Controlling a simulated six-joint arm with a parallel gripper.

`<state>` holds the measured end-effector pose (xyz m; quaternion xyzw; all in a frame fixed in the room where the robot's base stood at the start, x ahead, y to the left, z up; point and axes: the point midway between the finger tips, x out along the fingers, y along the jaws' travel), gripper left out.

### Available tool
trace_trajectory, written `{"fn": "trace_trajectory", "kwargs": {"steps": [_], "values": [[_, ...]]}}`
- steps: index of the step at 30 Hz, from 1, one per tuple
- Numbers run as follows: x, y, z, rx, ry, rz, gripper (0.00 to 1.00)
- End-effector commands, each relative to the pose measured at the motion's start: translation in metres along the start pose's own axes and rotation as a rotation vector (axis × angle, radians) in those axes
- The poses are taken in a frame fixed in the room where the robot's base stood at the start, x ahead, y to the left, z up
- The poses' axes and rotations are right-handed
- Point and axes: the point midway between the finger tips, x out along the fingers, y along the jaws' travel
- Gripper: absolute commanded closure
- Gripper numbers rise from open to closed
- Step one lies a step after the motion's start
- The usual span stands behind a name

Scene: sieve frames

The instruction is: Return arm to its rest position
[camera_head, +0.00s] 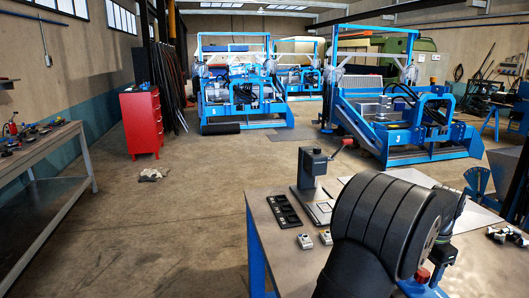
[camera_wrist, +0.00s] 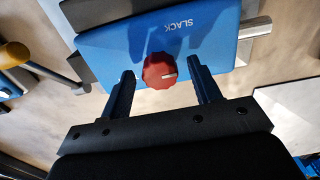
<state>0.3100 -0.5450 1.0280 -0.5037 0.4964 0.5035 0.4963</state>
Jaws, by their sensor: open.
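In the wrist view my gripper (camera_wrist: 161,70) is open, its two dark blue fingers spread apart. A red knob (camera_wrist: 158,72) with a white mark shows between the fingertips, with visible gaps on both sides; nothing is held. The knob sits on a blue box (camera_wrist: 215,38) marked "SLACK". In the head view my dark, ribbed arm fills the lower right over the workbench (camera_head: 290,268). The arm hides my gripper there, and I cannot make out its fingers.
On the bench stand a dark press-like tool (camera_head: 312,165) with a red-ended lever, a black tray (camera_head: 284,211) and small pale blocks (camera_head: 305,241). Small parts (camera_head: 507,236) lie at the right. A red cabinet (camera_head: 140,122) and blue machines (camera_head: 243,95) stand beyond open floor.

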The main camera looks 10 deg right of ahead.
Motion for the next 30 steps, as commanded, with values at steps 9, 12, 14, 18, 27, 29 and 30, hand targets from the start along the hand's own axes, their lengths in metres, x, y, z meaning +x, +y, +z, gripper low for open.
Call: {"fn": "trace_trajectory", "kwargs": {"steps": [9, 12, 14, 18, 27, 29, 30], "values": [[0.0, 0.0, 0.0, -0.001, 0.0, 0.0, 0.43], [-0.003, 0.0, 0.0, -0.001, 0.001, 0.0, 0.43], [-0.007, 0.0, 0.0, -0.001, 0.002, -0.001, 0.43], [-0.027, 0.0, -0.001, 0.0, 0.003, -0.001, 0.43], [-0.087, 0.0, -0.001, 0.0, 0.003, -0.001, 0.43], [-0.099, 0.0, -0.001, 0.0, 0.004, -0.002, 0.43], [-0.107, 0.0, -0.001, 0.0, 0.004, -0.002, 0.43]]}}
